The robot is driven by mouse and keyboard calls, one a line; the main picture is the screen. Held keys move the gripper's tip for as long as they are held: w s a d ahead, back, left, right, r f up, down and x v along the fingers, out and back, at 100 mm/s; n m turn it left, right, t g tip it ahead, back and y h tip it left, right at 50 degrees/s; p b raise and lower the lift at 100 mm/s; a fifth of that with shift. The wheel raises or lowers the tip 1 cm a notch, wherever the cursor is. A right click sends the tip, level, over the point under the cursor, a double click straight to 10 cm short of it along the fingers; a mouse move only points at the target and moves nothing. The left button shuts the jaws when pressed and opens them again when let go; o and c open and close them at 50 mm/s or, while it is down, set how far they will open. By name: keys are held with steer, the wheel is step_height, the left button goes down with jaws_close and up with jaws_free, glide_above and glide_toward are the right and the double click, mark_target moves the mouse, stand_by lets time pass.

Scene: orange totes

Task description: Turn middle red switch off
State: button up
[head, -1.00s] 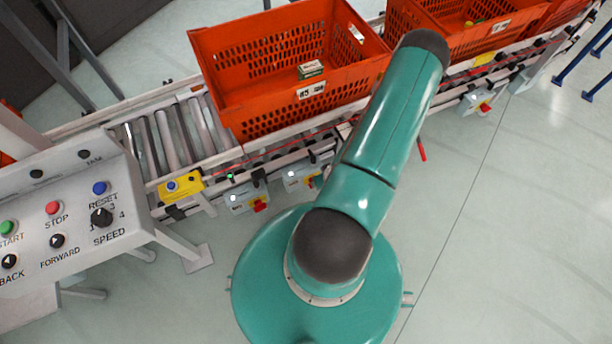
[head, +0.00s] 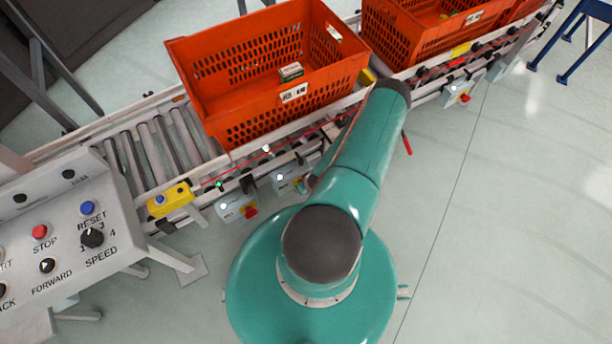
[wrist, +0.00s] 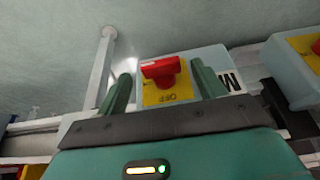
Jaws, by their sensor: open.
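In the wrist view a red rotary switch (wrist: 160,70) sits on a yellow plate (wrist: 182,92) marked OFF, on a light grey box. My gripper (wrist: 163,84) is open, with one green finger on each side of the switch. I cannot tell whether the fingers touch it. In the head view a left switch box (head: 238,207) and a middle switch box (head: 290,180) hang on the conveyor's near side. A right switch box (head: 459,94) is farther along. My arm hides the gripper and part of the middle box there.
A second switch box (wrist: 296,72) stands close at the right in the wrist view. An orange tote (head: 225,125) rests on the roller conveyor (head: 150,145) above the boxes. A control panel (head: 60,225) stands at the left.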

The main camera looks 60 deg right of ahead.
steer(key=shift+w+f, duration=0.2)
steer(key=shift+f, duration=0.15)
steer(key=c, duration=1)
